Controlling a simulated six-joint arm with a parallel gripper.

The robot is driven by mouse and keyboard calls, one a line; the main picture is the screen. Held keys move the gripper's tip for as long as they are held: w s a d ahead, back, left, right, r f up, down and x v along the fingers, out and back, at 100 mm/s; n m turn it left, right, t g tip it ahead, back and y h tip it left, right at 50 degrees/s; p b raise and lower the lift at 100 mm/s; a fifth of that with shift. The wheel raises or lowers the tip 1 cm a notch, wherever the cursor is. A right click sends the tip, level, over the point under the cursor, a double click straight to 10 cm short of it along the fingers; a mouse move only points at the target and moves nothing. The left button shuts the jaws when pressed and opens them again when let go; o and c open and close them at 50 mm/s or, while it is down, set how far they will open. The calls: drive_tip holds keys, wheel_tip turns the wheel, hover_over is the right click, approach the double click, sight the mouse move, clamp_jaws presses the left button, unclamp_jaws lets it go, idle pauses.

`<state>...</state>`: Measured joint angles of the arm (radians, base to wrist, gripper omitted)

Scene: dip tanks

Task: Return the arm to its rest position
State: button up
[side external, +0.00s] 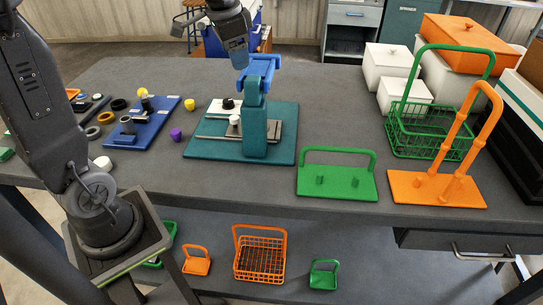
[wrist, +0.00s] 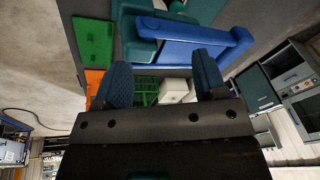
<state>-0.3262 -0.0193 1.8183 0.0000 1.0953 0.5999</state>
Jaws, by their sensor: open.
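My gripper (side external: 238,57) hangs above the far side of the table, just behind and above the blue top piece (side external: 262,59) of a teal press-like stand (side external: 254,128). In the wrist view my gripper (wrist: 164,82) shows two blue fingers spread apart with nothing between them. The blue piece (wrist: 190,38) also shows in the wrist view, past the fingertips. I cannot tell from these views how close the fingers are to it.
The grey table (side external: 330,105) has a bare stretch right of the stand. Farther right are a green wire basket (side external: 430,139), a green handled plate (side external: 337,181) and an orange handled plate (side external: 415,190). White boxes (side external: 388,61) stand behind. A blue board (side external: 147,128) lies left.

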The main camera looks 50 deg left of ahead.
drive_tip(key=s+d+f+n+t, duration=0.1)
drive_tip(key=s+d+f, duration=0.1)
drive_tip(key=s+d, duration=0.4)
drive_tip(key=s+d+f+n+t+h, duration=0.1)
drive_tip(key=s+d+n+t, duration=0.1)
drive_tip(key=s+d, duration=0.4)
drive_tip(key=s, duration=0.5)
drive_tip(key=shift+s+d+f, duration=0.25)
drive_tip(key=shift+f, duration=0.1)
